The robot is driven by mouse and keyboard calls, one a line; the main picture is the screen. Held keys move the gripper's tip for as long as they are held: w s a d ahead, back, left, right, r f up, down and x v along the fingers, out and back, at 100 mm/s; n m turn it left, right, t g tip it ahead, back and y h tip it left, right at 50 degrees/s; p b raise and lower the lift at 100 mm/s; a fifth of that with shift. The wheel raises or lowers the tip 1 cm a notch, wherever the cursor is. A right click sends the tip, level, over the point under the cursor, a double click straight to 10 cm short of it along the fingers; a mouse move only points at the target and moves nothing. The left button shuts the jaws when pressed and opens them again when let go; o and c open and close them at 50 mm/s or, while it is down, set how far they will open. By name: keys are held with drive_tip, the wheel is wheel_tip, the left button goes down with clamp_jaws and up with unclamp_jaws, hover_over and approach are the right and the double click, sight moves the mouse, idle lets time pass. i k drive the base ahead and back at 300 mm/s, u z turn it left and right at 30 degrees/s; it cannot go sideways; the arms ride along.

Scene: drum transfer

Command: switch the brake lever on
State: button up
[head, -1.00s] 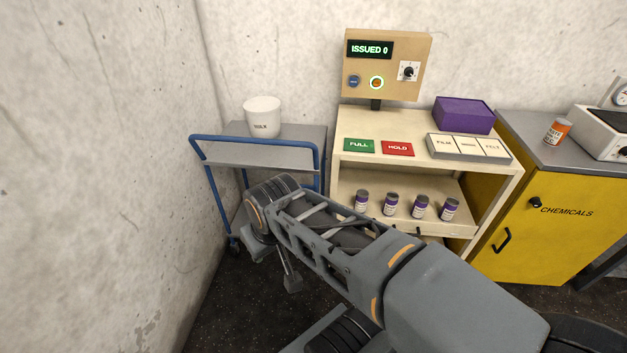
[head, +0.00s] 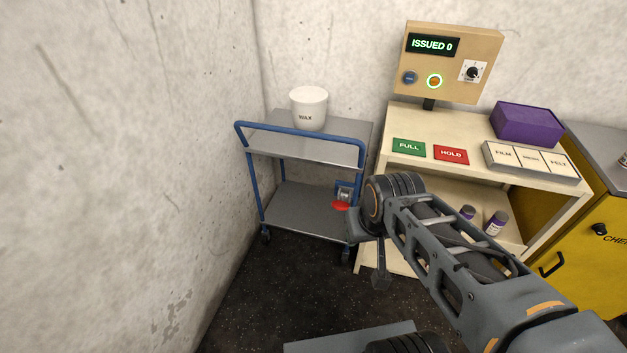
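A red lever or pedal (head: 340,205) shows low on the right side of the blue trolley (head: 305,212), at its lower shelf. It sits under a small blue and silver bracket (head: 345,191). It looks like the brake lever; whether it is on or off I cannot tell. My arm's elbow is just right of it in the picture and close to overlapping it. My gripper's fingers cannot be made out in the head view. Nothing is seen touching the lever.
A white tub marked BULK (head: 309,107) stands on the trolley's top. A concrete wall (head: 130,150) closes the left. A cream bench (head: 440,118) with a control panel (head: 450,62) stands to the right. Dark floor (head: 275,290) is free before the trolley.

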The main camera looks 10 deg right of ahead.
sight(340, 205)
drive_tip(key=z, duration=0.05)
drive_tip(key=k, duration=0.6)
drive_tip(key=u, duration=0.65)
drive_tip(key=i, duration=1.45)
drive_tip(key=z, duration=0.6)
